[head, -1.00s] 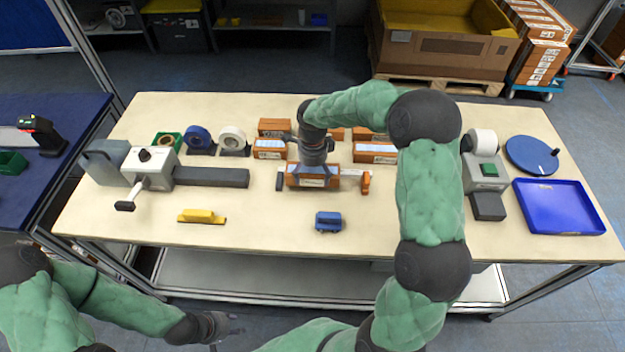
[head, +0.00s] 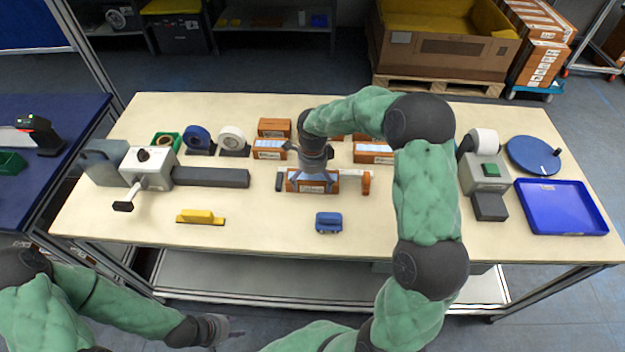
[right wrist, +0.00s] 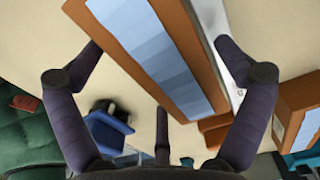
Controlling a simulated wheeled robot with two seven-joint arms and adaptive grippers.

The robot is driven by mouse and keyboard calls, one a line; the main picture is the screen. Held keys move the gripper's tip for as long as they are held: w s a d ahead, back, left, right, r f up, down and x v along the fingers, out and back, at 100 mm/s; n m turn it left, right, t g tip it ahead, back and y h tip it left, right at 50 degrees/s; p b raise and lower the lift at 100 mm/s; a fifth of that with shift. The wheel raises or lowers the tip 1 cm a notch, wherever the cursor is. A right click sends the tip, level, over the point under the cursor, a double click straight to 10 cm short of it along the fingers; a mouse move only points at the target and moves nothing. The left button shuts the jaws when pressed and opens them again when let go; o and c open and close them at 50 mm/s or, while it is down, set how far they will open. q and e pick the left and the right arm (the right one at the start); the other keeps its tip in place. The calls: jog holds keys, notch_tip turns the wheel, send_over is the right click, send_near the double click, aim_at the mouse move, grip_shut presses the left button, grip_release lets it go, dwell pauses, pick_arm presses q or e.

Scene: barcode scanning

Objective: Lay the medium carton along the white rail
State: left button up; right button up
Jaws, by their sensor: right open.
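The medium carton (head: 312,187), brown with a pale label, lies lengthwise along the white rail (head: 351,174). The rail shows on either side of it, with a dark left end and an orange right end. My right gripper (head: 313,177) is over the carton with its fingers spread. In the right wrist view the carton (right wrist: 158,60) passes between the open fingers, with pale tabletop showing beside the left finger. The rail is partly hidden there. My left gripper (head: 215,328) is low, off the table's front edge; its fingers are too unclear to judge.
Other cartons (head: 373,152) stand behind the rail. A grey press (head: 148,167) is at left; a label printer (head: 484,174) and blue tray (head: 560,207) are at right. The front middle is mostly clear.

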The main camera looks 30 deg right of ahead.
aim_at(313, 180)
jog(key=shift+r, duration=0.1)
jog(key=shift+r, duration=0.25)
notch_tip(313, 180, up, 12)
jog(key=p, duration=0.2)
jog(key=shift+f+p, duration=0.2)
jog(key=shift+p, duration=0.2)
jog(key=shift+r, duration=0.1)
